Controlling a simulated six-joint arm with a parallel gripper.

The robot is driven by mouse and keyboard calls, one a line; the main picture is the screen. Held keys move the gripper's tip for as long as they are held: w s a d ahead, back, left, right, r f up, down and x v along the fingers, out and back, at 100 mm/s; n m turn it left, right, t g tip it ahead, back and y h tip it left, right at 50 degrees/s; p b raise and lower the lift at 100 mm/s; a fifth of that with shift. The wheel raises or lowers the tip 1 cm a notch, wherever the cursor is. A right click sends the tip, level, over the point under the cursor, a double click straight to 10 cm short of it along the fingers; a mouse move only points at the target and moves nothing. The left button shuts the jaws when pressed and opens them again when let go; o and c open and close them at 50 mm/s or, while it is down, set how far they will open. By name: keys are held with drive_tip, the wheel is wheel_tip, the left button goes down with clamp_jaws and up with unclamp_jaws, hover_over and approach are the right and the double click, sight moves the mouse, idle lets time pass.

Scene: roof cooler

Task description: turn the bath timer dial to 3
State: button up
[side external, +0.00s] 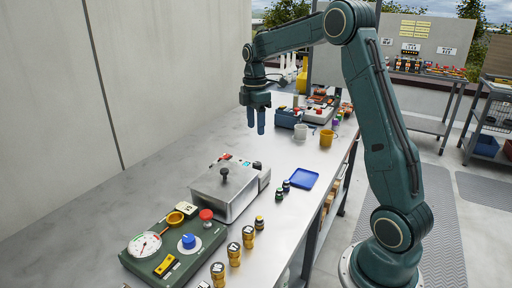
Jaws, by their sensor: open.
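A green control box (165,262) sits at the near left end of the bench. On it a blue knob (188,241) stands on a round white plate, and I take this for the timer dial. Its numbers and pointer setting are too small to read. A steel bath (224,190) with a black-knobbed lid stands just behind the box. My gripper (256,121) is open and empty, fingers pointing down. It hangs above the bench beyond the bath, well away from the blue knob and touching nothing.
A blue tray (300,179) and small dark vials (286,186) lie right of the bath.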

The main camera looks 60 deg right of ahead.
sight(257, 163)
drive_tip(key=f, duration=1.3)
drive_tip(key=shift+s+a, duration=0.15)
drive_tip(key=shift+s, duration=0.1)
drive_tip(key=shift+c, duration=0.2)
drive_tip(key=c, duration=0.9)
